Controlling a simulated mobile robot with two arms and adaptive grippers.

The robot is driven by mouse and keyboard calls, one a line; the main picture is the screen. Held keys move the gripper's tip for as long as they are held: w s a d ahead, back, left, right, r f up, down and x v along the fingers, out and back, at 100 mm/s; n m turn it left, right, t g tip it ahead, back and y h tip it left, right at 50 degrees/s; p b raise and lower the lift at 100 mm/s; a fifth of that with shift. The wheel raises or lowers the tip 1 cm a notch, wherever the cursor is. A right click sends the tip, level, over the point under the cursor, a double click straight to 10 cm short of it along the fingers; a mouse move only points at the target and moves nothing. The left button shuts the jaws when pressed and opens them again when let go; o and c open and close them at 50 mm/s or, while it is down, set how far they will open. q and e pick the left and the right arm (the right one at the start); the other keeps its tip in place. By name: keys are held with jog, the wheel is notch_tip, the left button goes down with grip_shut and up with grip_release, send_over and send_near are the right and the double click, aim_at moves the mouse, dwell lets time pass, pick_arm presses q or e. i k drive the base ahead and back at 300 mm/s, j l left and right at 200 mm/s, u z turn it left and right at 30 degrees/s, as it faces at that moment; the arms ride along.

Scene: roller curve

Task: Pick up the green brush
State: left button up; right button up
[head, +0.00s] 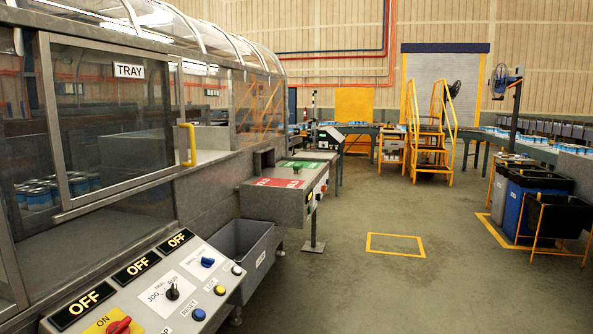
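I cannot make out a green brush anywhere in the head view. The only clear green item near me is a flat green panel (303,165) on top of a grey control box, beside a red panel (279,183). Neither of my grippers is in view.
A machine with a sliding window marked TRAY (128,70) and a control panel (165,285) fills the left. A grey bin (247,250) stands beside it. Yellow steps (432,150) and a conveyor stand at the back. Bins (515,205) stand at right. The middle floor is clear.

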aim_at(298, 168)
jog(key=i+l+z, duration=0.1)
jog(key=i+z, duration=0.4)
jog(key=i, duration=2.55)
jog(key=i+u, duration=0.15)
jog(key=i, duration=1)
